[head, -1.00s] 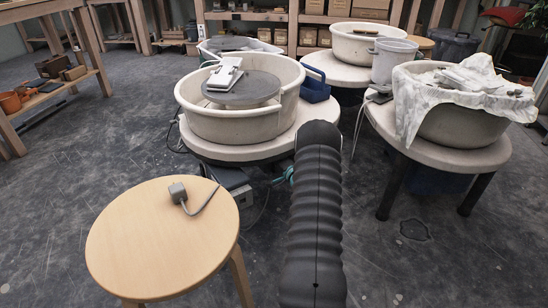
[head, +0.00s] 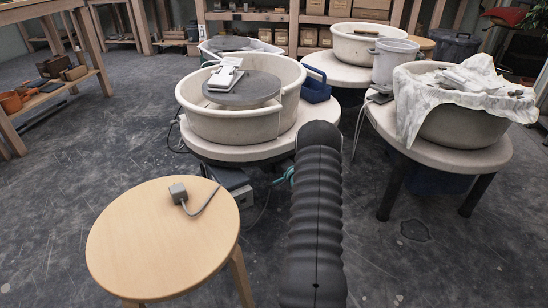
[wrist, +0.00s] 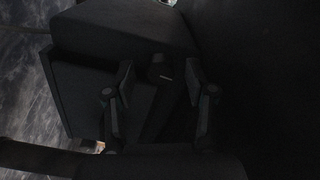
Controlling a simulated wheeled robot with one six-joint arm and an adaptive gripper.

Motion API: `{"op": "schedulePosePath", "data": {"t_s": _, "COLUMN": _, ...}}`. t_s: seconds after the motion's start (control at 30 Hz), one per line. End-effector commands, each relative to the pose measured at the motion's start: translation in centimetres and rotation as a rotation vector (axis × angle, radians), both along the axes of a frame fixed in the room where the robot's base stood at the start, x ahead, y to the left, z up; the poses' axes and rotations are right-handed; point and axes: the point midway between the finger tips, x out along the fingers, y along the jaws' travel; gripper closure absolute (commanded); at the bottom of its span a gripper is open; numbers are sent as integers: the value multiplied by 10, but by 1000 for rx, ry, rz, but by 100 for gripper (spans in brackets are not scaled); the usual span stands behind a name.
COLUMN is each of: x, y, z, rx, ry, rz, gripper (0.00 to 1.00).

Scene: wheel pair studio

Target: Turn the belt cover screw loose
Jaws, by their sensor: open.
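My gripper (wrist: 157,84) shows in the dark wrist view, its two fingers apart. Between and beyond the fingers is a dark knob-like shape (wrist: 160,68) with a small pale mark; I cannot tell for sure that it is the belt cover screw, or whether a finger touches it. A dark boxy body (wrist: 85,75) fills the left and middle behind the fingers; it may be the belt cover. In the head view my arm hides the gripper, and no screw can be made out there.
A wheel with a pale basin (head: 230,125) stands left of my arm, with a grey disc (head: 242,97) and a white object (head: 226,73). A round wooden stool (head: 150,250) stands front left. A cloth-draped wheel (head: 425,115) stands right. Floor is open between my arm and its table.

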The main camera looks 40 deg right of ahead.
Motion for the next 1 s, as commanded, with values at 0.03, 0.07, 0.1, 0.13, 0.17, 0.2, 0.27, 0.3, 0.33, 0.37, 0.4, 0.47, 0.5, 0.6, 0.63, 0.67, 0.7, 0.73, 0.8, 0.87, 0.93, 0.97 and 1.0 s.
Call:
{"op": "schedulePosePath", "data": {"t_s": 0.03, "x": 0, "y": 0, "z": 0, "rx": 0, "ry": 0, "rz": 0, "gripper": 45}}
{"op": "schedulePosePath", "data": {"t_s": 0.07, "x": -1, "y": 0, "z": 0, "rx": 0, "ry": 0, "rz": 0, "gripper": 45}}
{"op": "schedulePosePath", "data": {"t_s": 0.1, "x": -3, "y": 0, "z": 0, "rx": 0, "ry": 1, "rz": 0, "gripper": 45}}
{"op": "schedulePosePath", "data": {"t_s": 0.13, "x": -5, "y": 0, "z": 0, "rx": 0, "ry": 1, "rz": 0, "gripper": 45}}
{"op": "schedulePosePath", "data": {"t_s": 0.17, "x": -8, "y": 0, "z": 0, "rx": 0, "ry": 2, "rz": -1, "gripper": 45}}
{"op": "schedulePosePath", "data": {"t_s": 0.2, "x": -12, "y": 0, "z": -1, "rx": 1, "ry": 3, "rz": -1, "gripper": 45}}
{"op": "schedulePosePath", "data": {"t_s": 0.27, "x": -21, "y": 1, "z": 0, "rx": 1, "ry": 1, "rz": -2, "gripper": 45}}
{"op": "schedulePosePath", "data": {"t_s": 0.3, "x": -28, "y": 2, "z": 0, "rx": 2, "ry": 1, "rz": -2, "gripper": 45}}
{"op": "schedulePosePath", "data": {"t_s": 0.33, "x": -34, "y": 2, "z": 0, "rx": 2, "ry": 2, "rz": -2, "gripper": 45}}
{"op": "schedulePosePath", "data": {"t_s": 0.37, "x": -40, "y": 2, "z": 0, "rx": 2, "ry": 2, "rz": -3, "gripper": 45}}
{"op": "schedulePosePath", "data": {"t_s": 0.4, "x": -48, "y": 3, "z": 0, "rx": 2, "ry": 2, "rz": -2, "gripper": 45}}
{"op": "schedulePosePath", "data": {"t_s": 0.47, "x": -60, "y": 5, "z": 0, "rx": 2, "ry": 1, "rz": -2, "gripper": 45}}
{"op": "schedulePosePath", "data": {"t_s": 0.5, "x": -68, "y": 5, "z": 0, "rx": 2, "ry": 1, "rz": -3, "gripper": 45}}
{"op": "schedulePosePath", "data": {"t_s": 0.6, "x": -86, "y": 7, "z": 0, "rx": 2, "ry": 2, "rz": -1, "gripper": 45}}
{"op": "schedulePosePath", "data": {"t_s": 0.63, "x": -91, "y": 7, "z": 0, "rx": 2, "ry": 1, "rz": -2, "gripper": 45}}
{"op": "schedulePosePath", "data": {"t_s": 0.67, "x": -96, "y": 7, "z": 0, "rx": 2, "ry": 1, "rz": -2, "gripper": 45}}
{"op": "schedulePosePath", "data": {"t_s": 0.7, "x": -101, "y": 8, "z": 0, "rx": 1, "ry": 1, "rz": -1, "gripper": 45}}
{"op": "schedulePosePath", "data": {"t_s": 0.73, "x": -104, "y": 8, "z": 0, "rx": 0, "ry": 0, "rz": 0, "gripper": 45}}
{"op": "schedulePosePath", "data": {"t_s": 0.8, "x": -111, "y": 9, "z": 0, "rx": 0, "ry": 1, "rz": 0, "gripper": 45}}
{"op": "schedulePosePath", "data": {"t_s": 0.87, "x": -115, "y": 9, "z": 0, "rx": 0, "ry": 1, "rz": 0, "gripper": 45}}
{"op": "schedulePosePath", "data": {"t_s": 0.93, "x": -118, "y": 10, "z": 0, "rx": 0, "ry": 0, "rz": 0, "gripper": 45}}
{"op": "schedulePosePath", "data": {"t_s": 0.97, "x": -118, "y": 10, "z": 0, "rx": 0, "ry": 0, "rz": 0, "gripper": 45}}
{"op": "schedulePosePath", "data": {"t_s": 1.0, "x": -119, "y": 10, "z": 0, "rx": 0, "ry": 0, "rz": 1, "gripper": 45}}
